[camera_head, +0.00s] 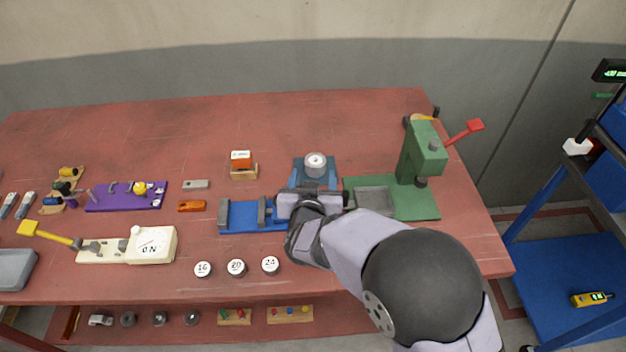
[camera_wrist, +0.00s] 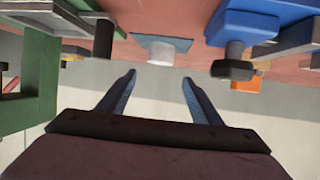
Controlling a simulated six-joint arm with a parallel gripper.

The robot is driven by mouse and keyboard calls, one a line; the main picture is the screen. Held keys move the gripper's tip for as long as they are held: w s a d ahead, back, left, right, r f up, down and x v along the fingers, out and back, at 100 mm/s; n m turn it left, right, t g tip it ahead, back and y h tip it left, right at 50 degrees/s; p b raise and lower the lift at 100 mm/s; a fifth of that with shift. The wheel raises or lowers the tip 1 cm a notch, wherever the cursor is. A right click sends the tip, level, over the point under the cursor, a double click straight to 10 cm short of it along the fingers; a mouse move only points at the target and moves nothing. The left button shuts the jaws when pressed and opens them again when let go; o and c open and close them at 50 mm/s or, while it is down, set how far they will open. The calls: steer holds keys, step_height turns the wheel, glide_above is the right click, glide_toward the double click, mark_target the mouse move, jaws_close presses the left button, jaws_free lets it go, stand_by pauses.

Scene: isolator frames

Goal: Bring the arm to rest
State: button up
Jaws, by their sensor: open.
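My arm reaches in from the lower right in the head view, and my gripper (camera_head: 318,192) is over the middle of the red bench (camera_head: 300,115). In the head view it is beside the right end of the blue vise (camera_head: 238,216) and covers part of it; its fingers are not clear there. In the wrist view my gripper (camera_wrist: 160,77) shows two blue fingers spread apart with nothing between them. A pale round-topped piece (camera_wrist: 162,48) lies beyond the fingertips, apart from them. The same piece (camera_head: 315,160) sits on a blue block in the head view.
A green press (camera_head: 422,155) with a red lever stands to the right, and shows at left in the wrist view (camera_wrist: 38,80). A cream gauge device (camera_head: 152,246) and purple board (camera_head: 125,205) are left. Weights 16, 20 and 24 (camera_head: 236,267) lie near the front. The back is clear.

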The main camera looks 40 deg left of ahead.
steer(key=shift+s+d+r, duration=0.1)
steer(key=shift+s+d, duration=0.1)
stand_by(0.4)
steer(key=w+d+r+n+p, duration=0.2)
steer(key=w+d+r, duration=0.75)
steer(key=r, duration=0.25)
steer(key=d, duration=0.4)
steer(key=w+d+r+g+h, duration=0.1)
steer(key=d, duration=0.3)
steer(key=d+r+h, duration=0.1)
steer(key=d, duration=0.4)
steer(key=shift+w+d, duration=0.1)
steer(key=shift+w, duration=0.2)
steer(key=s+d+f+m+g+h, duration=0.2)
steer(key=s+d+f, duration=0.3)
steer(key=d, duration=0.5)
steer(key=s+d+f+m+g+h, duration=0.2)
steer(key=s+d+f+m+g, duration=0.2)
steer(key=s+d, duration=0.4)
steer(key=s+d+f+m+g+h, duration=0.2)
steer(key=s+d+f, duration=0.4)
steer(key=d, duration=0.5)
steer(key=shift+s+d+f+m+g, duration=0.35)
steer(key=shift+s+m+g, duration=0.35)
steer(key=shift+s+g, duration=0.15)
